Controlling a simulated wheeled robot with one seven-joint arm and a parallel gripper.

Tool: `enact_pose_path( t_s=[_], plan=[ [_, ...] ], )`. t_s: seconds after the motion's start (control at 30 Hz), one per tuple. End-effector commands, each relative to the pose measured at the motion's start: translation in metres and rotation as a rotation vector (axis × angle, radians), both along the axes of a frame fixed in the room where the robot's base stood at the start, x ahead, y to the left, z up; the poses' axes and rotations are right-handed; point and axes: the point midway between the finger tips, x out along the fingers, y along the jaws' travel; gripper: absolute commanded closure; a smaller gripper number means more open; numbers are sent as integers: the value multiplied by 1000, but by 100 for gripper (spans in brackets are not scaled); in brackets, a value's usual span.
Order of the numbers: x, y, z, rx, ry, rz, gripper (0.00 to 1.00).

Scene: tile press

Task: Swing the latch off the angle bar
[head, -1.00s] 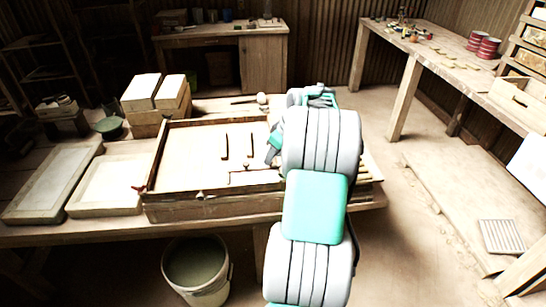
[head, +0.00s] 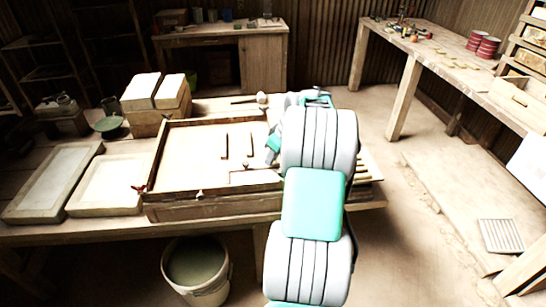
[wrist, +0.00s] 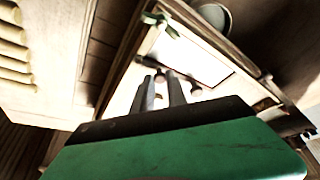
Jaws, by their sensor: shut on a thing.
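A shallow wooden frame (head: 217,189) with a pale panel lies on the bench in the head view. A thin dark angled bar (head: 255,168) shows near its front right, partly hidden by my arm. A small knob-like fitting (head: 199,194) sits on the front edge and a reddish fitting (head: 140,188) at the front left corner. I cannot tell which piece is the latch. My gripper (wrist: 160,82) is over the frame in the wrist view, its two grey fingers shut on a small part hidden between them. In the head view my arm mostly covers the gripper.
Two pale slabs (head: 52,182) lie left of the frame. Stacked blocks (head: 155,105) and a mallet (head: 262,99) are behind it. A bucket (head: 196,272) stands on the floor in front. Slats (head: 370,170) lie at the right bench end.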

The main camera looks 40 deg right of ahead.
Motion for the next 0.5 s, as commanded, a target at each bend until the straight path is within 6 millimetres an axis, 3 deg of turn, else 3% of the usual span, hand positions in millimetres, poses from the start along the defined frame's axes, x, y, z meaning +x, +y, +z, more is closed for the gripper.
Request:
enact_pose_path(
  t_s=[0.5],
  plan=[
    [2, 0, -1, 0, 0, -57, 100]
  ],
)
